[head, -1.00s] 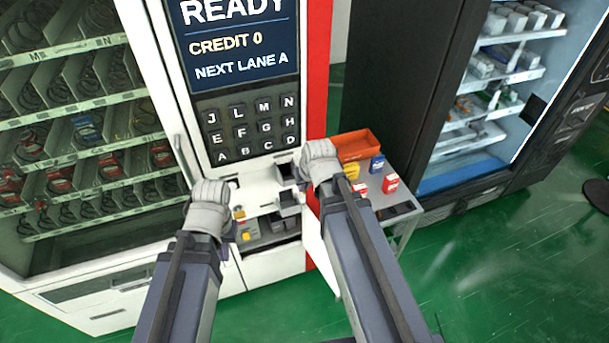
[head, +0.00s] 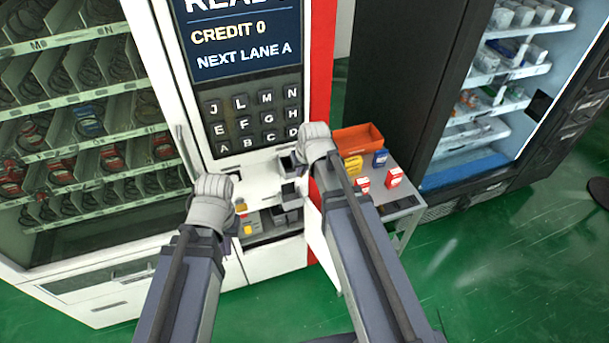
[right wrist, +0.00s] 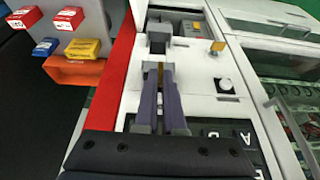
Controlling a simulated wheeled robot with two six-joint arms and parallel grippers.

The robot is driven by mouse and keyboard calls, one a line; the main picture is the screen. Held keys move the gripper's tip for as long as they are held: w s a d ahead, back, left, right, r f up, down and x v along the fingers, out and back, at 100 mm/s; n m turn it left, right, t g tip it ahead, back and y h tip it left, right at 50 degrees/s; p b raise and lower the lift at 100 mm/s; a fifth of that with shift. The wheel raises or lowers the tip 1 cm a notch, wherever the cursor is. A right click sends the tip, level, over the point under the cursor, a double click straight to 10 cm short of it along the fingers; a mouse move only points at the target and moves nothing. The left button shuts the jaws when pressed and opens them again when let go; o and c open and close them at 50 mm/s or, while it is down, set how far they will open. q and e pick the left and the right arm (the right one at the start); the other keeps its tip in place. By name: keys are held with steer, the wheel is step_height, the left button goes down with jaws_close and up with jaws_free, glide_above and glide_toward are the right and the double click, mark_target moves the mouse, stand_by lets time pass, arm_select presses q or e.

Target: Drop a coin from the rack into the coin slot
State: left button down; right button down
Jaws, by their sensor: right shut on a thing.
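My right gripper (head: 318,144) is in front of the vending machine's right side, just below the keypad; its fingertips are hidden in the head view. In the right wrist view its two fingers (right wrist: 161,76) are close together, shut on a thin gold-brown coin (right wrist: 161,70) seen edge-on. The fingertips are close to the white front panel; I cannot tell if they touch it. I cannot clearly identify the rack. My left gripper (head: 212,188) is left of the panel, fingers hidden.
Grey box-like fittings (head: 290,190) project from the panel. A yellow piece (head: 240,205) is lower left of them. A small side table (head: 400,208) at right holds an orange bin (head: 358,140) and red, yellow and blue boxes. A dark cooler (head: 395,90) stands behind.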

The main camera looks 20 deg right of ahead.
steer(key=w+f+b, duration=0.1)
steer(key=w, duration=0.1)
steer(key=w+f, duration=0.1)
steer(key=w, duration=0.1)
steer(key=w+f+b, duration=0.1)
steer(key=w, duration=0.2)
steer(key=shift+a+b, duration=0.1)
steer(key=shift+b, duration=0.25)
steer(key=shift+w+f+b, duration=0.85)
steer(key=shift+w, duration=0.05)
